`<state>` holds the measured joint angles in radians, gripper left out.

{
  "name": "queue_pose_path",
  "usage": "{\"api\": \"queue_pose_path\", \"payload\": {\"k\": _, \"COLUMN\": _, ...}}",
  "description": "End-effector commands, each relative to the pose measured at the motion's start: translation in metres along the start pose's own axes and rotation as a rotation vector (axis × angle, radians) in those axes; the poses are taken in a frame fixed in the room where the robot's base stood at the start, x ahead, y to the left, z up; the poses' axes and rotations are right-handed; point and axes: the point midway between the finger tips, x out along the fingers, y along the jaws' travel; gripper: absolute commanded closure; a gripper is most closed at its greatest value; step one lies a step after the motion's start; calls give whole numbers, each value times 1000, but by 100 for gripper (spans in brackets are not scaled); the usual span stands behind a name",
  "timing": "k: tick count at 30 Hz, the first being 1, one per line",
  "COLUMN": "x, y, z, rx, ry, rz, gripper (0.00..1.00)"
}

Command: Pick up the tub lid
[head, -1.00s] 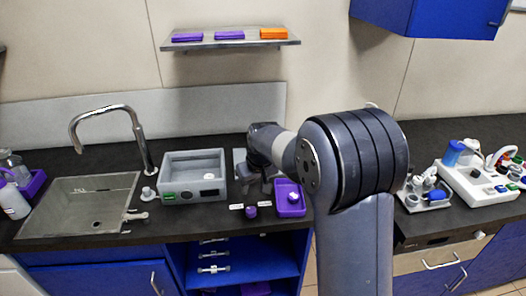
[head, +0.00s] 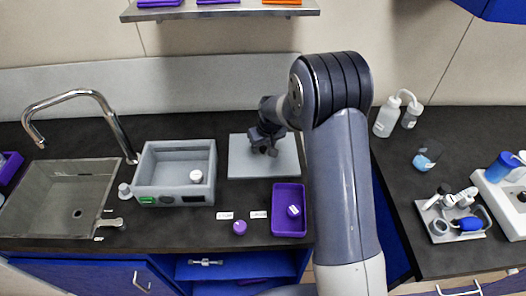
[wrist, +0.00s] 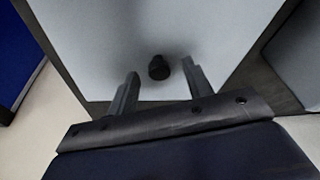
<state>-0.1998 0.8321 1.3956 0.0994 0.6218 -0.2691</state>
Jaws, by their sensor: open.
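The tub lid (head: 238,165) is a flat light grey plate on the dark counter, right of the grey tub (head: 145,190). In the wrist view the lid (wrist: 110,50) fills most of the picture, with a dark round knob (wrist: 159,68) near its middle. My gripper (head: 266,148) is over the lid in the head view and hides the knob there. In the wrist view my gripper (wrist: 160,70) is open, with one finger on each side of the knob in the picture. I cannot tell whether the fingertips are level with the knob or above it.
The sink (head: 65,205) and faucet (head: 90,95) are left. Bottles (head: 387,118) stand to the right. A shelf (head: 220,11) hangs above.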

Motion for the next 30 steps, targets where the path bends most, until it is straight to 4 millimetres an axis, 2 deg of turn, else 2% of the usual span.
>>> {"api": "queue_pose_path", "payload": {"k": 10, "x": 5, "y": 0, "z": 0, "rx": 0, "ry": 0, "rz": 0, "gripper": 53}}
{"api": "queue_pose_path", "payload": {"k": 27, "x": 5, "y": 0, "z": 0, "rx": 0, "ry": 0, "rz": 0, "gripper": 100}}
{"api": "queue_pose_path", "payload": {"k": 30, "x": 5, "y": 0, "z": 0, "rx": 0, "ry": 0, "rz": 0, "gripper": 100}}
